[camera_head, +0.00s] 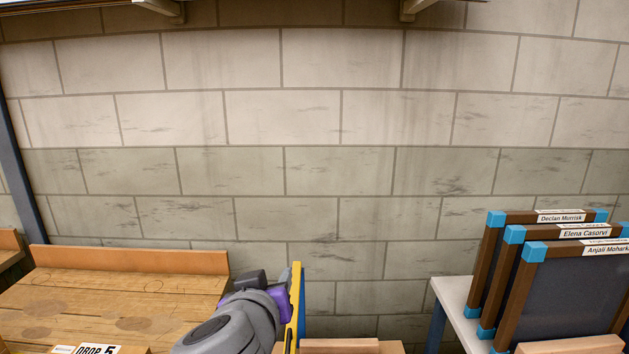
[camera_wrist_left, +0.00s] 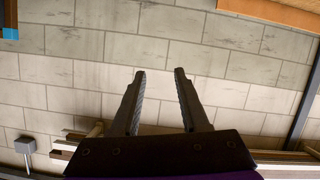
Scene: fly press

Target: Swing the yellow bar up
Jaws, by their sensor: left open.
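A narrow upright yellow bar (camera_head: 296,305) with a blue edge stands at the lower middle of the head view; its lower end is hidden. My left gripper (camera_wrist_left: 157,75) is open and empty in the wrist view, its two dark fingers apart against the block wall. The bar does not show in the wrist view. My right gripper is out of sight.
A wooden bench (camera_head: 120,297) with a raised back edge is at the left. Several framed dark panels with name labels stand on a white table (camera_head: 457,300) at the right. Wooden pieces (camera_head: 340,346) lie along the bottom. A block wall (camera_head: 300,120) closes the back.

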